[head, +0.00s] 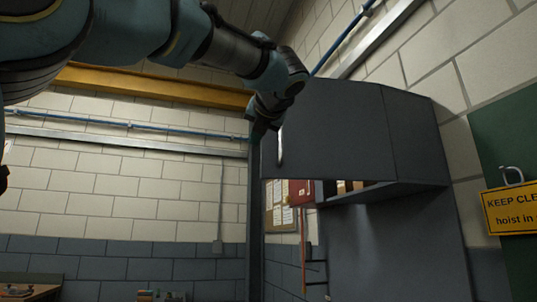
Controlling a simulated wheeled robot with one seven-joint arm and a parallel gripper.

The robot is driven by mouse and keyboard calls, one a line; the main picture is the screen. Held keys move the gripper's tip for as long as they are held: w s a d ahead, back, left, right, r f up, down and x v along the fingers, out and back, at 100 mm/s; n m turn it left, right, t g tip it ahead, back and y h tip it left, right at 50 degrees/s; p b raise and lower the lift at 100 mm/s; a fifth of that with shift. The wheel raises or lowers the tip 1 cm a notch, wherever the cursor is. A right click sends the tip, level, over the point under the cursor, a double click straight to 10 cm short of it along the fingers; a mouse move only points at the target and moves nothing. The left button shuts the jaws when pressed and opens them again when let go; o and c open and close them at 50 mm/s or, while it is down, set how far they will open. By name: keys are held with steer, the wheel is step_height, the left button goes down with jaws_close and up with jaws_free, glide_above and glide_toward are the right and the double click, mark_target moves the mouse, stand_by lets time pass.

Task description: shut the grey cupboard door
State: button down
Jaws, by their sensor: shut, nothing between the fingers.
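The grey cupboard door (335,130) is in the upper right of the head view, with a pale upright handle (280,147) near its left edge. It stands open, away from the grey cupboard (420,192); part of the inside shows below the door's lower edge. My gripper (257,138) is at the door's left edge, just left of the handle, pointing down. It is shut and empty. It is small and dark here, and I cannot tell whether it touches the door.
Boxes (350,186) show inside the cupboard. A red box (301,192) and a notice board (281,218) are behind, under the door. A yellow sign (512,208) hangs at the right. A dark upright post (256,225) stands below my gripper. The left wall area is open.

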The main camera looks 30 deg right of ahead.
steer(key=s+d+r+n+g+h, duration=0.1)
steer(key=s+d+n+g, duration=0.1)
steer(key=s, duration=0.6)
steer(key=p, duration=0.5)
glide_toward(268, 160)
steer(key=shift+h, duration=0.3)
steer(key=x, duration=0.6)
steer(key=shift+w+a+f, duration=0.1)
steer(key=shift+w+f, duration=0.05)
steer(key=shift+w, duration=0.1)
steer(key=shift+w, duration=0.1)
